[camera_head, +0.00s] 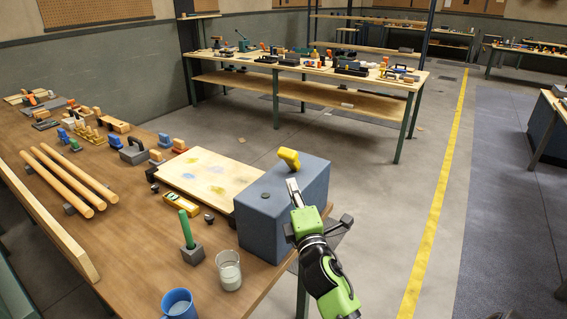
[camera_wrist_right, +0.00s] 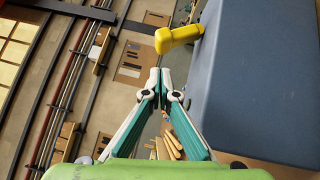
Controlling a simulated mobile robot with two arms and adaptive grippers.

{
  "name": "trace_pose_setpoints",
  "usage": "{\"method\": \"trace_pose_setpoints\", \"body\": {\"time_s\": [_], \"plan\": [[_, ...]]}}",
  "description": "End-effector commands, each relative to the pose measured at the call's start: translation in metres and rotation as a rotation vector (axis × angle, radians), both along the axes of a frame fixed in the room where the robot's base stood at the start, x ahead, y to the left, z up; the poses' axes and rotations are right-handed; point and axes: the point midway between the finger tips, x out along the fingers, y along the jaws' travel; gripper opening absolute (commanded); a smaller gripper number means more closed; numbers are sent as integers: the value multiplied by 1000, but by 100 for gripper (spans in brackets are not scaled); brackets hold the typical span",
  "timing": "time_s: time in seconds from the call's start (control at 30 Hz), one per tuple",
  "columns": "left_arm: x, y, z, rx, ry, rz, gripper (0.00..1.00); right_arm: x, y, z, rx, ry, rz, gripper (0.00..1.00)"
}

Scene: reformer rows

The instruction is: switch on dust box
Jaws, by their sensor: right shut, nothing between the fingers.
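The dust box (camera_head: 265,215) is a blue-grey block at the right end of the wooden workbench. A yellow lever (camera_head: 289,158) sticks up from its top near the far edge and leans to the left. In the right wrist view the box (camera_wrist_right: 262,85) fills the right side, with the yellow lever (camera_wrist_right: 178,38) jutting left from it. My right gripper (camera_head: 292,184) is shut and empty; in the head view its tips overlap the box, just below the lever. In the wrist view the gripper tips (camera_wrist_right: 160,73) are apart from the lever. My left gripper is out of view.
A pale board (camera_head: 205,177) lies left of the box. A glass (camera_head: 228,270), a blue mug (camera_head: 179,304) and a green peg in a grey block (camera_head: 192,252) stand in front. Floor right of the bench is open.

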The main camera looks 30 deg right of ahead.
Motion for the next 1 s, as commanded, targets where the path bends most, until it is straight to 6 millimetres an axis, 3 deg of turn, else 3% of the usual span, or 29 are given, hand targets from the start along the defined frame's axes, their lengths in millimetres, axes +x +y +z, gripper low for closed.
{"method": "trace_pose_setpoints", "body": {"time_s": [0.1,0.23,0.7,1.0], "plan": [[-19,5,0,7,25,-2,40,2,-1,0,1,0,0,0],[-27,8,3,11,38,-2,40,12,-5,3,1,0,0,0],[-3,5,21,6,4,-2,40,81,-33,14,2,-1,-1,0],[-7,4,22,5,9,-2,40,92,-37,14,1,1,1,0]]}}
